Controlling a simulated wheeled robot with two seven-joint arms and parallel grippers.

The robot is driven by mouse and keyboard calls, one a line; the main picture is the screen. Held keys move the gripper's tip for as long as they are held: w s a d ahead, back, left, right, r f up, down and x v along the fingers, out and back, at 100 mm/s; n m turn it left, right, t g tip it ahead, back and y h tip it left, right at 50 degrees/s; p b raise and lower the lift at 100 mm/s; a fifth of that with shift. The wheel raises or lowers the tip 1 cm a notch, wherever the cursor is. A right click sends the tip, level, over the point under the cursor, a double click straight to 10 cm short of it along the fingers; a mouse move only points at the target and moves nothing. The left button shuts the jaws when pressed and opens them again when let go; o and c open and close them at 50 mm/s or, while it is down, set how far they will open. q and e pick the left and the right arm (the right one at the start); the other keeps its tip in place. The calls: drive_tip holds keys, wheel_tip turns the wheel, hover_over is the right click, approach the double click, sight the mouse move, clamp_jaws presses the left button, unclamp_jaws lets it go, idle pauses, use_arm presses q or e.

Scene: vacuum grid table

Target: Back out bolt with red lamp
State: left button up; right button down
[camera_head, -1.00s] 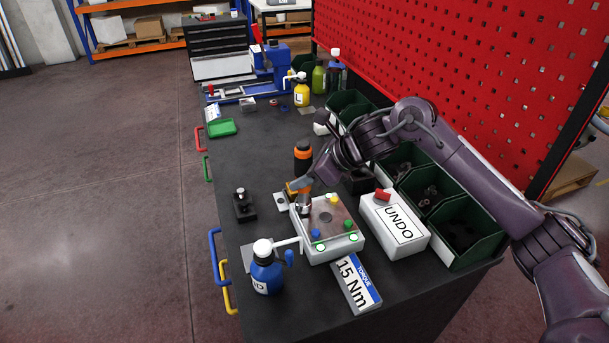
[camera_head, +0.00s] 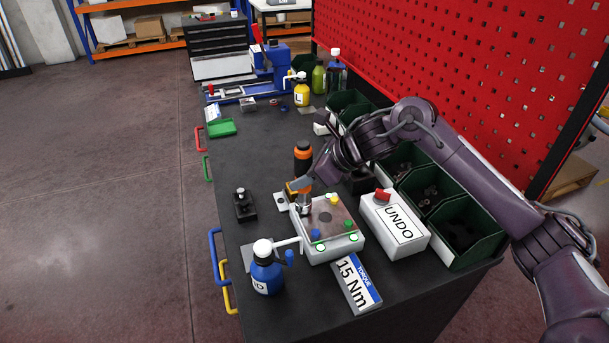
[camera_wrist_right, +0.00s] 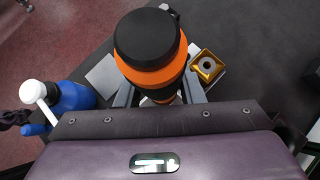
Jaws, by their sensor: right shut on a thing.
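My right gripper (camera_head: 301,185) is shut on an orange and black power tool (camera_head: 303,158), which stands upright. In the right wrist view the tool (camera_wrist_right: 150,48) sits between the fingers (camera_wrist_right: 160,97). Its lower end is over the left back corner of a white fixture box (camera_head: 330,252) with a brown-grey top plate (camera_head: 327,215). A blue bolt head (camera_head: 316,233), a green one (camera_head: 348,227) and a yellow one (camera_head: 333,200) show on the plate. Two green lamps (camera_head: 320,248) glow on its front. The tool hides the fourth corner; no red lamp is visible there. My left gripper is not seen.
A white UNDO box (camera_head: 395,228) with a red knob (camera_head: 382,195) stands right of the fixture. A 15 Nm sign (camera_head: 355,284) and a blue bottle (camera_head: 266,276) are in front. Green bins (camera_head: 465,225) line the right side. The table's left middle is mostly clear.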

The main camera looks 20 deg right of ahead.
sight(304, 159)
drive_tip(key=shift+r+p, duration=1.25)
drive_tip(key=shift+r, duration=0.95)
